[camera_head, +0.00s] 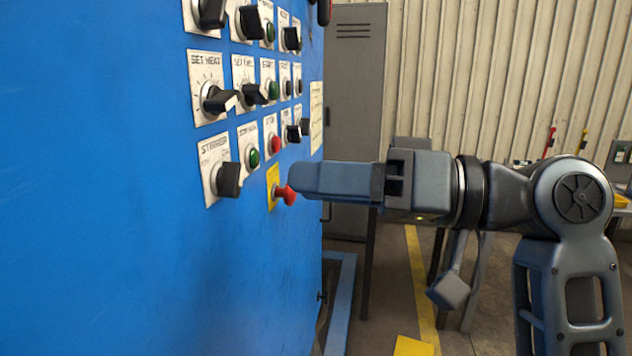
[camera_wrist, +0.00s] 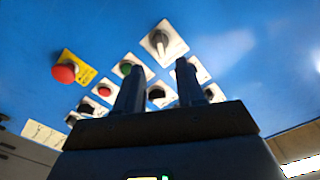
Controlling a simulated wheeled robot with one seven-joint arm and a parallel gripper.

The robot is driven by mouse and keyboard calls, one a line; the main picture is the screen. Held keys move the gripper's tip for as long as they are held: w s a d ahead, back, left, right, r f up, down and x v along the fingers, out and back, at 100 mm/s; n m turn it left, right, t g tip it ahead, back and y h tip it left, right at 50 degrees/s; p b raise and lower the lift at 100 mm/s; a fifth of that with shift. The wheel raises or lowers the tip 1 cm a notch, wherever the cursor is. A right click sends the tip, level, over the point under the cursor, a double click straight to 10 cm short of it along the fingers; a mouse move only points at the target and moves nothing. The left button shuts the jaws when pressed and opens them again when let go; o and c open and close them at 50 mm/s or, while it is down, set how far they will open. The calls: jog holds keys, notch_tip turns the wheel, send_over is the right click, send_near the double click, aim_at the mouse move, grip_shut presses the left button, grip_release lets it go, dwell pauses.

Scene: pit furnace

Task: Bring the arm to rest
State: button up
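My gripper (camera_head: 294,180) is held out level in front of the blue control cabinet (camera_head: 110,260), pointing at its panel. In the wrist view its two dark fingers (camera_wrist: 159,66) stand apart with nothing held between them. Panel switches show behind and between the fingers, partly hidden by them. A red mushroom button (camera_head: 289,195) on a yellow plate appears right by the fingertips in the head view. In the wrist view this red button (camera_wrist: 64,73) lies well to the left of the fingers. The exact gap to the panel cannot be told.
Rows of knobs and buttons stick out of the panel, including a black stirrer knob (camera_head: 229,180) and a red button (camera_head: 276,145). A grey locker (camera_head: 357,90) stands behind. A blue floor rail (camera_head: 341,300) runs below. Open floor with a yellow line (camera_head: 420,280) lies right of it.

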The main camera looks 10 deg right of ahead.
jog(key=s+d+f+m+t+h, duration=0.1)
jog(key=d+f+m+t+h, duration=0.2)
jog(key=f, duration=0.5)
jog(key=s+d+f+m+t+h, duration=0.1)
jog(key=s+f+m+t+h, duration=0.2)
jog(key=f, duration=0.4)
jog(key=d+f+m+t+h, duration=0.25)
jog(key=f+m, duration=0.25)
jog(key=f, duration=0.3)
jog(key=s+d+f+h, duration=0.4)
jog(key=s+f, duration=0.1)
jog(key=s, duration=0.4)
jog(key=s+d+f+h, duration=0.4)
jog(key=s, duration=0.5)
jog(key=s+d+r+n, duration=0.1)
jog(key=s+r+n, duration=0.2)
jog(key=s, duration=1)
jog(key=shift+r, duration=0.15)
jog(key=shift+d+h, duration=0.1)
jog(key=shift+h, duration=0.15)
